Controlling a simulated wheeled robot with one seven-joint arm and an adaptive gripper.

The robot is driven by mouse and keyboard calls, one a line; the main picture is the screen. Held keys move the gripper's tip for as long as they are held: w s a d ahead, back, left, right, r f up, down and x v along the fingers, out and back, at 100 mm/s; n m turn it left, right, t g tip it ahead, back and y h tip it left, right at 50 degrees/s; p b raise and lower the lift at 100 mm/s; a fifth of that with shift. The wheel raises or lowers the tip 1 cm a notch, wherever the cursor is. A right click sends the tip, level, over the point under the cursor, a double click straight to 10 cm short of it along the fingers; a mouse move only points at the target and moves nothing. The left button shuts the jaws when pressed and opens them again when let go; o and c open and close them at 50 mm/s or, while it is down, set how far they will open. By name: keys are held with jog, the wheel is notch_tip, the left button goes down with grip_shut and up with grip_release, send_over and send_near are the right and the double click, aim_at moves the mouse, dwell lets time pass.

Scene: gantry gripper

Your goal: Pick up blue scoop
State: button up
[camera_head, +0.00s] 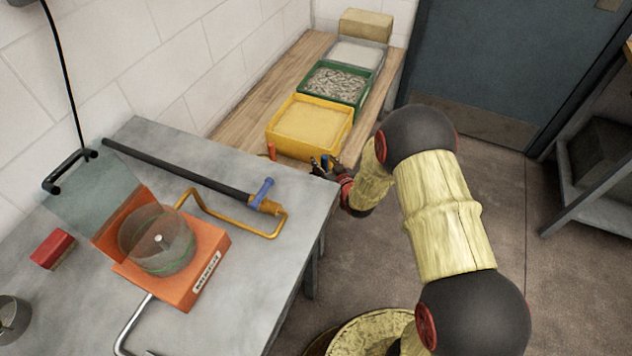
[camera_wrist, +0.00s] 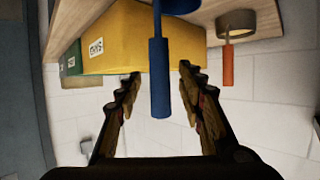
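The blue scoop has a straight blue handle (camera_wrist: 158,80) and a dark round bowl, partly cut off at the top of the wrist view. In that view, the handle shows between the two fingers of my gripper (camera_wrist: 160,73), with a gap on each side. My gripper is open and touches nothing that I can see. In the head view, my gripper (camera_head: 326,165) is at the near end of the wooden bench, just in front of the yellow bin.
An orange-handled scoop (camera_wrist: 228,66) is beside the blue one. The yellow bin (camera_head: 309,152), green bin (camera_head: 306,91) and a grey bin (camera_head: 352,46) stand on the wooden bench (camera_head: 240,105). The metal table (camera_head: 265,316) bears an orange device (camera_head: 205,263) and a bent yellow bar (camera_head: 236,232).

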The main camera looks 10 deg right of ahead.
jog(key=shift+r, duration=0.1)
grip_shut()
dwell(0.4)
